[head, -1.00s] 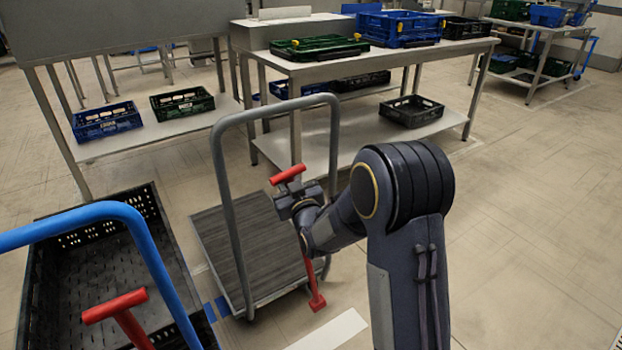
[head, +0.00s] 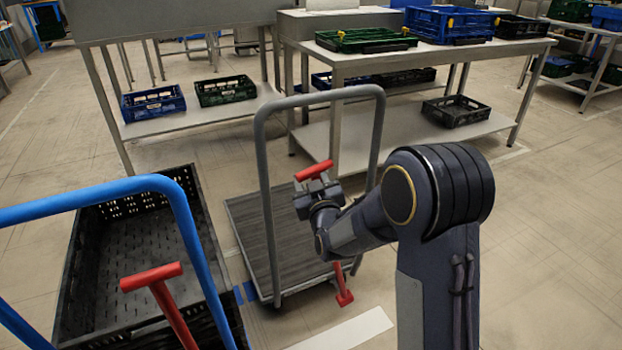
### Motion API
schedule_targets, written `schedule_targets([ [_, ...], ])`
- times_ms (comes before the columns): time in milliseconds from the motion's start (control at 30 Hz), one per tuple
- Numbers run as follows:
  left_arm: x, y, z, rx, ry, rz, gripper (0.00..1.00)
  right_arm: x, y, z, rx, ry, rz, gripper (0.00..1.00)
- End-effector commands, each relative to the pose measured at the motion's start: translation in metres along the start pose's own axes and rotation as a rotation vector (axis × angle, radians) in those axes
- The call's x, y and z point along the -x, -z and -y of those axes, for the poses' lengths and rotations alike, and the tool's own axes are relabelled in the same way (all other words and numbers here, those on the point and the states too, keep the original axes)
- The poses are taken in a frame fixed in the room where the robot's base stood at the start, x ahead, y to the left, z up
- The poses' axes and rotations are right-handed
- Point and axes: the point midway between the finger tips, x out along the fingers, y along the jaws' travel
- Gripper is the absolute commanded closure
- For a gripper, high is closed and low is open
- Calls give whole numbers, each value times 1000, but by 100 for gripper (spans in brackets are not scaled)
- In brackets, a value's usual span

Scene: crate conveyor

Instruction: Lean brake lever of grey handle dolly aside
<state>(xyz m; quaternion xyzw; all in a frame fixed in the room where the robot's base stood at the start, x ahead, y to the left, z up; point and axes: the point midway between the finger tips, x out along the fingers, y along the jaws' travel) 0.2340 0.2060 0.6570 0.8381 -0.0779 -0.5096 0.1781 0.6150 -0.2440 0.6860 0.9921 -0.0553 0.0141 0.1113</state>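The grey handle dolly (head: 265,240) stands in the middle of the head view, with an upright grey tube handle (head: 262,150) and a ribbed dark deck. Its red brake lever (head: 314,170) has a T-shaped top; the red foot (head: 343,297) shows lower down, and my arm hides the part between. My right gripper (head: 316,189) is at the lever, just below the red T-top. The fingers are small and partly hidden, so I cannot tell whether they are closed on it. My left gripper is not in view.
A blue handle dolly (head: 150,184) with its own red lever (head: 152,278) and a black crate (head: 185,180) stands at the left. Steel tables (head: 350,62) with blue, green and black crates stand behind. Floor at the right is clear.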

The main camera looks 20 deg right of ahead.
Motion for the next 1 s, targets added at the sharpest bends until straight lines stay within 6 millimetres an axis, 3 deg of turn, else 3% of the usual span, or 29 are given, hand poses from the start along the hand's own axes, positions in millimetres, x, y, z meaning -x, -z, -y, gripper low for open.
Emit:
schedule_targets([
  [267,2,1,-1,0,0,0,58,7,1,-1,-1,-2,-1,56],
  [700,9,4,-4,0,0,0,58,72,0,0,-1,0,1,56],
  [1000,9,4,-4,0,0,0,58,78,0,1,0,0,-1,56],
])
